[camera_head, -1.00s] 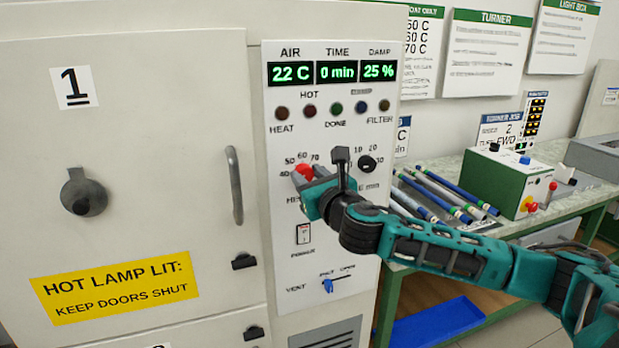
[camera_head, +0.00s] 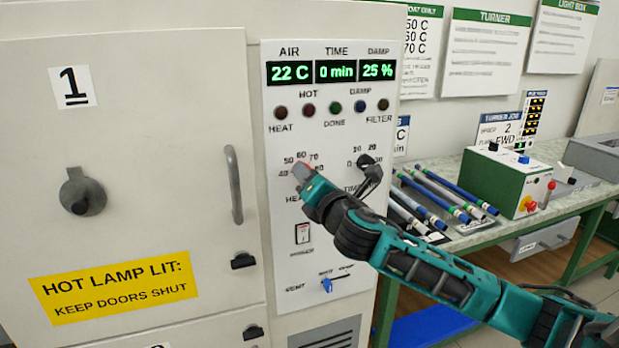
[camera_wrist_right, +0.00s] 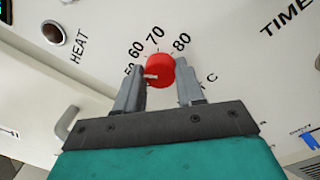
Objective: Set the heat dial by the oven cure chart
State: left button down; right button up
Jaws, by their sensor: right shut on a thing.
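The red heat dial (camera_wrist_right: 160,70) sits on the oven's control panel (camera_head: 283,226), below the heat lamp. In the right wrist view, figures 60, 70 and 80 show around it, with a partly hidden 50. Its short white mark points left, toward the 50 side; the exact setting is unclear. My right gripper (camera_wrist_right: 162,88) is shut on the dial, one finger on each side; in the head view the gripper (camera_head: 303,172) covers most of it. A wall chart (camera_head: 420,50) with rows ending in 50 C, 60 C and 70 C is cut off at the top. My left gripper is out of view.
The display (camera_head: 331,72) reads 22 C, 0 min and 25 %. A black timer knob (camera_head: 366,160) is right of the dial, partly behind my arm. A power switch (camera_head: 303,233) and blue vent slider (camera_head: 327,285) lie below. Several rods (camera_head: 434,197) lie on the bench.

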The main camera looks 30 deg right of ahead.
jog(key=m, duration=1.2)
jog(key=m+g+h, duration=0.1)
jog(key=m, duration=1.2)
jog(key=shift+a+f, duration=0.2)
jog(key=shift+m, duration=0.3)
jog(key=o, duration=1)
